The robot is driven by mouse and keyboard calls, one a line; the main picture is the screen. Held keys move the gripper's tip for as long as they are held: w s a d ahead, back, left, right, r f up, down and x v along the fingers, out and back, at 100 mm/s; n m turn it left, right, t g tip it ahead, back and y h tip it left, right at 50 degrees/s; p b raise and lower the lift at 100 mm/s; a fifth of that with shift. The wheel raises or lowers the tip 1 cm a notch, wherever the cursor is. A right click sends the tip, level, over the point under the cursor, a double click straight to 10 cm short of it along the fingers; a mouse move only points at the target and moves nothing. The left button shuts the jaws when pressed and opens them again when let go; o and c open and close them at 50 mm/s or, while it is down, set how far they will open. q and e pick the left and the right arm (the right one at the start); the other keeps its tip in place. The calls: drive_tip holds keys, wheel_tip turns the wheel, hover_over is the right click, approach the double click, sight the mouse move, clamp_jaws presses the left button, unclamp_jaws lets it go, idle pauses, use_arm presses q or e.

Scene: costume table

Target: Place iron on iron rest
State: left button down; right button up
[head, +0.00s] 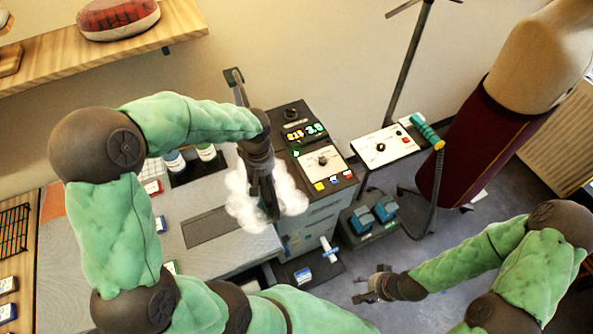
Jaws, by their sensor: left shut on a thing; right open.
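My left gripper (260,178) points down over the right end of the grey work surface, shut on a dark object that I take to be the iron (265,207). White steam-like puffs (243,200) surround it and hide most of its outline. I cannot tell whether it touches the surface. A black wire rack (13,230) at the far left edge may be the iron rest; I cannot be sure. It is well apart from the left gripper. My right gripper (369,289) is open and empty, low over the floor at the lower right.
A control unit (322,160) with dials and lit digits stands right of the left gripper. A green-handled hose tool (428,132) lies on a white panel. Blue pedals (374,216) sit below. A maroon dress form (480,140) stands right.

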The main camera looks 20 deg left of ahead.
use_arm(q)
drive_tip(key=shift+w+d, duration=0.15)
drive_tip(key=shift+w, duration=0.4)
drive_tip(key=w+a+f, duration=0.1)
drive_tip(key=w+f, duration=1.1)
drive_tip(key=w, duration=0.1)
drive_tip(key=shift+w+f+p, duration=0.3)
drive_tip(key=shift+f, duration=0.05)
drive_tip(key=shift+f, duration=0.15)
drive_tip(key=c, duration=0.7)
unclamp_jaws()
drive_tip(key=shift+s+d, duration=0.1)
drive_tip(key=shift+s, duration=0.05)
